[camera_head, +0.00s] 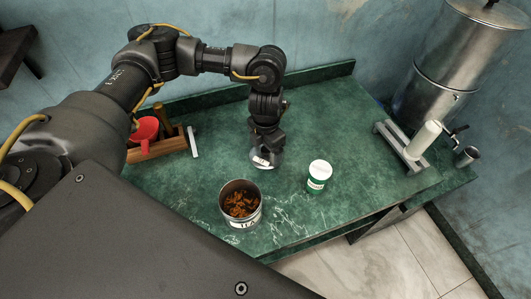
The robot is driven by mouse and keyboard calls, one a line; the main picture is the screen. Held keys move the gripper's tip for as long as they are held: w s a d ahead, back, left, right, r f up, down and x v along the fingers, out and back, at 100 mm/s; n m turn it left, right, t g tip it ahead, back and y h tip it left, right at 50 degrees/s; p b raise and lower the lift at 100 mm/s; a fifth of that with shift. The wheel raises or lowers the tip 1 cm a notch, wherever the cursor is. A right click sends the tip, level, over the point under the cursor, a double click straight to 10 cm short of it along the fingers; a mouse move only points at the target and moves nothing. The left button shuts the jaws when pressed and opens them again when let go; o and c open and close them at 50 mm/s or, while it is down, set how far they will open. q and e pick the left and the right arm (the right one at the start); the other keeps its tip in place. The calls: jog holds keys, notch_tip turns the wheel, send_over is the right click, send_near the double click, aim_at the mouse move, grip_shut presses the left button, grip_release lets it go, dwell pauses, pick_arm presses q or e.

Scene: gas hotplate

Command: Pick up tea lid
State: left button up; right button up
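The tea tin (238,219) stands open on the green counter, with brown dried leaves inside and a label on its front. A round silvery lid (271,162) with a small white label is behind and slightly right of the tin, at the counter surface. My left gripper (267,149) points straight down at the lid, with its fingertips right at the lid's top. The fingers are dark and partly hidden, so whether they are closed on the lid does not show. My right gripper is out of view.
A green jar with a white cap (319,172) stands right of the lid. A wooden box (158,147) with a red item (145,130) is at the left. A grey stand with a white cylinder (424,140) and a metal urn (452,60) are at the right. The counter (340,120) between is clear.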

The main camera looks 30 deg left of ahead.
pick_arm(q)
jog(key=shift+s, duration=0.1)
jog(key=c, duration=0.3)
jog(key=shift+f, duration=0.1)
jog(key=shift+c, duration=0.5)
jog(key=shift+r, duration=0.35)
grip_shut()
jog(key=shift+w+r+b, duration=0.2)
jog(key=shift+r+b, duration=0.2)
jog(key=shift+r, duration=0.65)
jog(key=s+d+r+b, duration=0.2)
jog(key=s+d+r, duration=0.6)
jog(key=d+r, duration=0.2)
jog(key=shift+d+r, duration=0.15)
jog(key=shift+d, duration=0.55)
jog(key=shift+s, duration=0.15)
